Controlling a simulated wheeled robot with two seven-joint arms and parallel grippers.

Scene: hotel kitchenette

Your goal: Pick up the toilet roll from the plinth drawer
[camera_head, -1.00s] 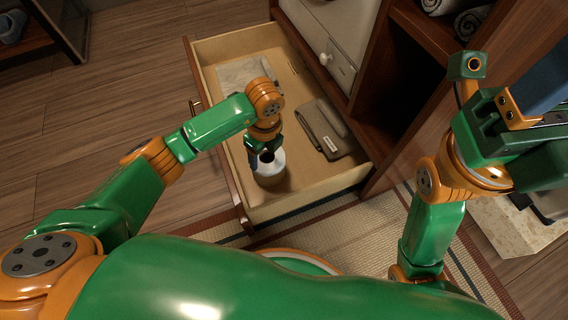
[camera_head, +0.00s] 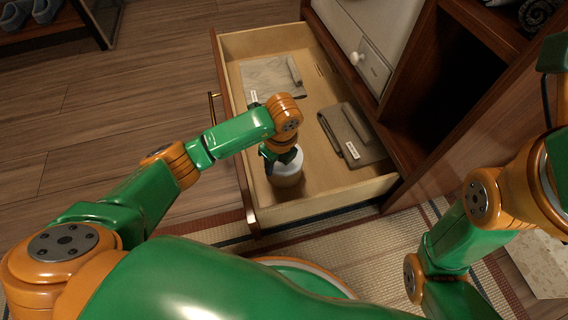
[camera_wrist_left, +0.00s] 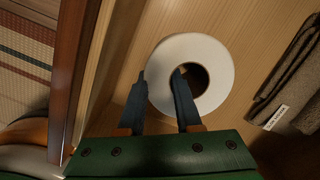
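The white toilet roll (camera_head: 288,172) stands upright in the open plinth drawer (camera_head: 325,203), near its front end. In the left wrist view the roll (camera_wrist_left: 215,63) is seen from above with its dark hole. My left gripper (camera_head: 278,156) points down at the roll. In the wrist view its two fingers (camera_wrist_left: 160,76) are apart and straddle the roll's wall: one tip is over the hole, the other beside the outer left edge. A firm grip is not visible. My right arm is at the right; its gripper is out of the picture.
A folded grey-brown cloth (camera_head: 350,132) with a label lies right of the roll, also in the wrist view (camera_wrist_left: 288,85). A paler cloth (camera_head: 268,78) lies at the drawer's far end. The cabinet (camera_head: 425,90) borders the drawer on the right. The drawer floor between the cloths is clear.

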